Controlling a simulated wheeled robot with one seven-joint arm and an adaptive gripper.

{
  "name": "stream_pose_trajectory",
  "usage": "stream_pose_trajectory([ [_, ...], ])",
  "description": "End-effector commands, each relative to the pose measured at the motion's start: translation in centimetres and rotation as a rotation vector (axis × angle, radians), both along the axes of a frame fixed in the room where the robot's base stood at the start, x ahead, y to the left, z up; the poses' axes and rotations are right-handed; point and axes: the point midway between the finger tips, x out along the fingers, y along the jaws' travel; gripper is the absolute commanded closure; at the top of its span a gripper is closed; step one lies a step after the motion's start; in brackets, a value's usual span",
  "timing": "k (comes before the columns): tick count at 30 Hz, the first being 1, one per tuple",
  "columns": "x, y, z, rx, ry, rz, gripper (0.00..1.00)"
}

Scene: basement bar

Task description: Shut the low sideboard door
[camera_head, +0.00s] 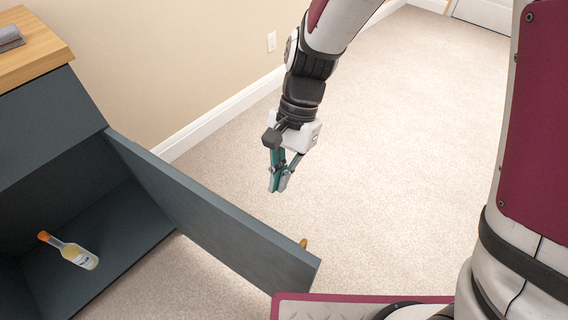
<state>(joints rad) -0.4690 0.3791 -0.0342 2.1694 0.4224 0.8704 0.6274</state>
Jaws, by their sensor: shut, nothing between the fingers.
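The low sideboard (52,118) is dark blue-grey with a wooden top, at the left in the head view. Its door (205,212) stands wide open, swung out toward the lower middle, hinged at the cabinet's right side. A small brass-coloured knob (303,243) shows at the door's outer face near its free end, mostly hidden. My gripper (276,188) is shut and empty. It points downward on the outer side of the door, in the picture above and to the right of the panel, with no visible contact. Its exact distance from the door cannot be told.
A bottle (70,250) with an orange cap lies inside the sideboard. A grey object (10,38) rests on the wooden top. The beige wall with white baseboard (225,112) runs behind. Carpet (410,150) to the right of the door is clear.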

Motion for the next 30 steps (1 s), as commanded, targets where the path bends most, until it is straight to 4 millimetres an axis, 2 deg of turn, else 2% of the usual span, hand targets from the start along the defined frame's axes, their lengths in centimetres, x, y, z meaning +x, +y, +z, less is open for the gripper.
stream_pose_trajectory([
  [1,-0.4,0.2,-1.3,-0.001,0.003,0.002,1.0],
  [6,-1.5,0.8,-4.3,-0.001,0.002,0.002,1.0],
  [12,-3.8,2.2,-4.1,0.001,-0.003,0.004,1.0],
  [16,-4.6,2.6,-4.0,0.001,-0.002,0.001,1.0],
  [30,-4.9,2.8,-3.9,0.0,-0.001,0.0,1.0],
])
